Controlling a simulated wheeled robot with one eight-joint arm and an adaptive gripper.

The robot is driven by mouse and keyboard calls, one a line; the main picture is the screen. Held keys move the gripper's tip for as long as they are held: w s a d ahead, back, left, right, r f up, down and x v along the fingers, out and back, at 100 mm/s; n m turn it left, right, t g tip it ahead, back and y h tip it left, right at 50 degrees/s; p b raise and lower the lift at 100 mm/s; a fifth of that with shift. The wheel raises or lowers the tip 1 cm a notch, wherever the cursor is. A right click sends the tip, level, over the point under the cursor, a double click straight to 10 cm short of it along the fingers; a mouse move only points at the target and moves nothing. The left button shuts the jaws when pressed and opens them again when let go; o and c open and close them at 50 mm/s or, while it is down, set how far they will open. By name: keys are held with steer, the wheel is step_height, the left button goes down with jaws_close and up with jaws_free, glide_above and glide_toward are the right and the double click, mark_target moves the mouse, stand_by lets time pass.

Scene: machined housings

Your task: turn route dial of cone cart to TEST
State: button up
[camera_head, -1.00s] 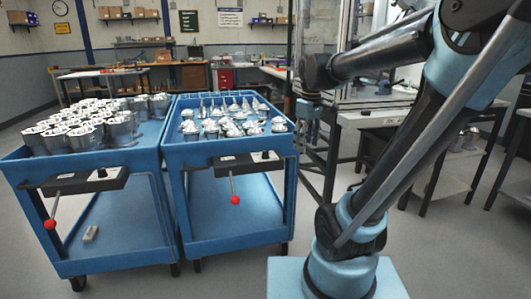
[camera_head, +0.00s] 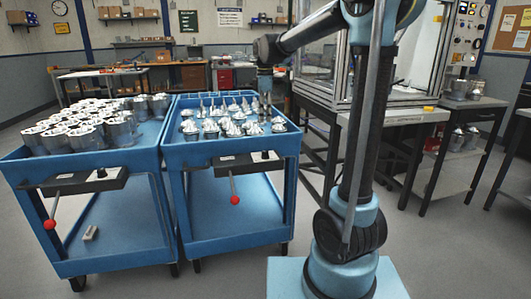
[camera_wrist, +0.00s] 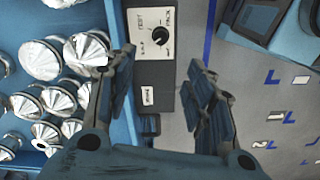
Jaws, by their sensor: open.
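The cone cart is the right blue cart (camera_head: 230,150), with metal cone-shaped parts (camera_head: 230,122) on its top. Its front control box carries the black route dial (camera_head: 265,155). In the wrist view the dial (camera_wrist: 157,38) sits on a white plate (camera_wrist: 153,20) with the words TEST and PACK and a third label that I cannot read surely. Which label the dial points to is too small to tell. My gripper (camera_wrist: 162,60) is open and empty, its fingers apart on either side of the control box, below the dial in the picture. In the head view my gripper (camera_head: 265,85) is above the cart's right end.
A lever with a red ball (camera_head: 235,199) hangs from the cone cart's box. A second blue cart (camera_head: 90,155) with round metal parts stands close on the left. A machine bench (camera_head: 395,115) stands to the right. Open floor lies in front.

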mark_target(266, 152)
step_height(266, 152, down, 17)
steer(key=shift+r, duration=0.2)
stand_by(0.4)
steer(key=shift+c, duration=0.3)
steer(key=c, duration=1)
